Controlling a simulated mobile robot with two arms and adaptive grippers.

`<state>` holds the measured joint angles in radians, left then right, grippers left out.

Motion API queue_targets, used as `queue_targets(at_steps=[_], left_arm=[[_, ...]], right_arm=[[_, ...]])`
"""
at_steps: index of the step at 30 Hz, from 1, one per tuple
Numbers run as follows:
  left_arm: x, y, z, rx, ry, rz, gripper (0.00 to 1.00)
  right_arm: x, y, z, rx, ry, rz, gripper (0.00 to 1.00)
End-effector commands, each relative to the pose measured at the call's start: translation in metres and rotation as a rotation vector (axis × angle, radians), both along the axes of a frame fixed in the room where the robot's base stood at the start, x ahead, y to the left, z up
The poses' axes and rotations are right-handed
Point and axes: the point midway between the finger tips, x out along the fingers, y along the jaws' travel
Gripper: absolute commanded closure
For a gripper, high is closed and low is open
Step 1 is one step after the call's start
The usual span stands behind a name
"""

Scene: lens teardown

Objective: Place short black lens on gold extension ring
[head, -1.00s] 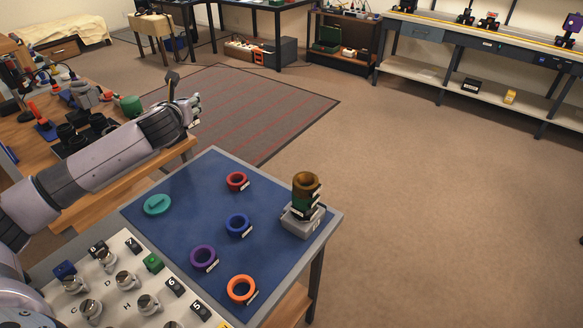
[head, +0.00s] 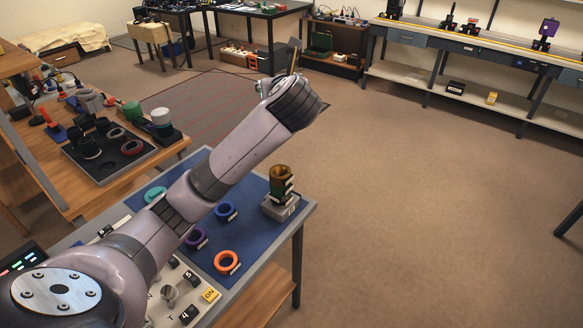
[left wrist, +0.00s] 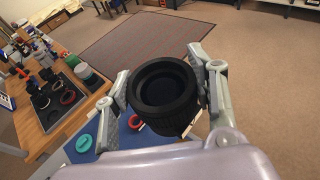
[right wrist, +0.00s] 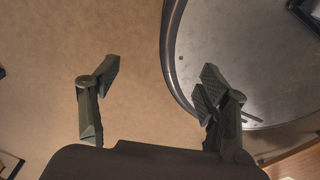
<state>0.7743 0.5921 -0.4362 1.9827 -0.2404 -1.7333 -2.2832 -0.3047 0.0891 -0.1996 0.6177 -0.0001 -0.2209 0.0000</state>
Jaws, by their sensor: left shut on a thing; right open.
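In the left wrist view my left gripper (left wrist: 160,80) is shut on a short black lens (left wrist: 164,92), with a finger on each side and its round opening facing the camera. In the head view this gripper (head: 277,86) is high above and beyond the blue mat, and the lens cannot be made out clearly. The gold extension ring (head: 280,171) tops a stack with green and dark parts on a grey block at the mat's right corner. The gripper is apart from the stack. My right gripper (right wrist: 160,72) is open and empty in its wrist view.
On the blue mat (head: 262,228) are a blue ring (head: 226,211), an orange ring (head: 227,261), a purple ring (head: 196,238) and a teal disc (head: 155,193). A dark tray (head: 118,172) of lens parts is on the wooden bench at left. Open floor lies right.

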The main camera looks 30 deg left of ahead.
Motion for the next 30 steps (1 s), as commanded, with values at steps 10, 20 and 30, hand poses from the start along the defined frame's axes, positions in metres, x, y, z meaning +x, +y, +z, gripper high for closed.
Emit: queue_targets(at_steps=[10, 20, 30], left_arm=[[-0.001, 0.0, -0.09, 0.002, 0.008, -0.001, 0.84], [0.0, 0.0, -0.148, 0.001, 0.001, 0.0, 0.84], [0.0, 0.0, -0.186, 0.002, 0.003, -0.001, 0.84]], right_arm=[[0.01, 0.017, 0.001, 0.021, -0.014, -0.006, 0.3], [0.009, 0.01, 0.0, 0.013, -0.014, -0.003, 0.3], [0.005, 0.006, -0.001, 0.008, -0.007, -0.001, 0.3]])
